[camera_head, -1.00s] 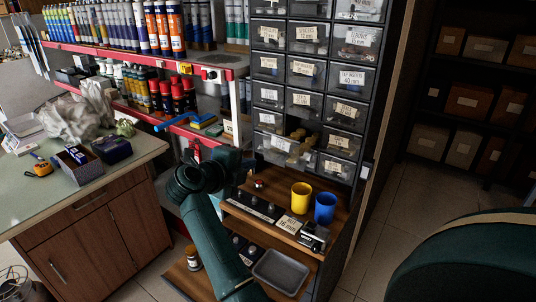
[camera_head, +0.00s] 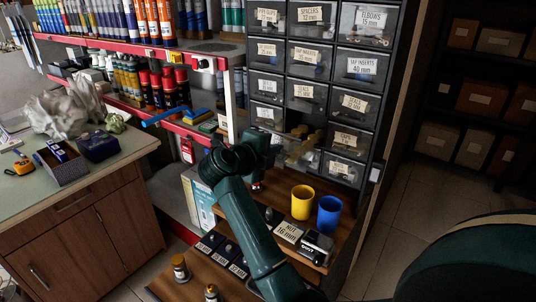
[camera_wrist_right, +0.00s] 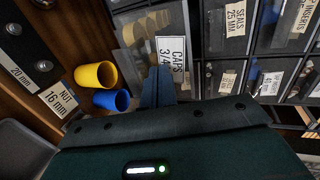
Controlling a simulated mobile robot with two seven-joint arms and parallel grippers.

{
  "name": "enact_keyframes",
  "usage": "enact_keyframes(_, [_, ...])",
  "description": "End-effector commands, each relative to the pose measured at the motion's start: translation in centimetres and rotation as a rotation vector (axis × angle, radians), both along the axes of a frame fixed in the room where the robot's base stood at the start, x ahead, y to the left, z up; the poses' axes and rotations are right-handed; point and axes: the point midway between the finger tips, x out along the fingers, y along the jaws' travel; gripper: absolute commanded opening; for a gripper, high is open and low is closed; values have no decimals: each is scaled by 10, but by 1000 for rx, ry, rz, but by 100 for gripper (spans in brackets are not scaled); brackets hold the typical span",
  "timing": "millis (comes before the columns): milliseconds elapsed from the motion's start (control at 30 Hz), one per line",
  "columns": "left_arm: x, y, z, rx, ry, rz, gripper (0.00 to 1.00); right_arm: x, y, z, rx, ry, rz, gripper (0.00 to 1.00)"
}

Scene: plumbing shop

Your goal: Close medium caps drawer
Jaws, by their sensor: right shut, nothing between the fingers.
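The caps drawer (camera_head: 309,160) sticks out of the low part of the dark drawer cabinet, with tan caps visible in it. In the right wrist view the drawer's label (camera_wrist_right: 171,52) reads "CAPS 3/4", and the caps (camera_wrist_right: 150,25) show beside it. My right gripper (camera_head: 272,150) is at the drawer's front left in the head view, partly hiding it. In the right wrist view its fingers (camera_wrist_right: 158,88) are together and empty, right at the label edge. I cannot tell whether they touch the front. My left gripper is not in view.
A yellow cup (camera_head: 302,202) and a blue cup (camera_head: 328,214) stand on the wooden shelf (camera_head: 345,222) below the drawer. Labelled drawers surround it. A red-edged bottle rack (camera_head: 190,128) stands left of the arm. Floor (camera_head: 410,215) is clear on the right.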

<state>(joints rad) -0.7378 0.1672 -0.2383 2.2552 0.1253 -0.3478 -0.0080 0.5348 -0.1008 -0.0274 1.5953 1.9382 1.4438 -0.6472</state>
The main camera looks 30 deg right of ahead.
Motion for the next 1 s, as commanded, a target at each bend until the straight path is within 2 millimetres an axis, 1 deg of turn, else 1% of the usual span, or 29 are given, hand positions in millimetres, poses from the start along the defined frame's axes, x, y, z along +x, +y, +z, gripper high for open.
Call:
enact_keyframes(433, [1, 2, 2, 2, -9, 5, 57, 0, -3, 1, 0, 0, 0, 0])
enact_keyframes(533, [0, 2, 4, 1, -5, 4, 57, 3, -11, 2, -2, 1, -2, 0])
enact_keyframes(567, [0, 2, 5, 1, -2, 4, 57, 5, -16, 2, -2, 2, -2, 0])
enact_keyframes(667, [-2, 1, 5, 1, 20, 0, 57, 15, -39, 4, -1, 3, -3, 0])
enact_keyframes(767, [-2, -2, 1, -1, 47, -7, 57, 27, -68, 4, -2, 2, -3, 0])
enact_keyframes(800, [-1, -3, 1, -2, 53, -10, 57, 31, -79, 4, -2, 2, -2, 0])
enact_keyframes(900, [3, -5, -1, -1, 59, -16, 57, 42, -103, 2, -2, 2, -2, 0])
enact_keyframes(1000, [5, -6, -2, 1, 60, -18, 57, 49, -121, 1, -2, 2, -1, 0])
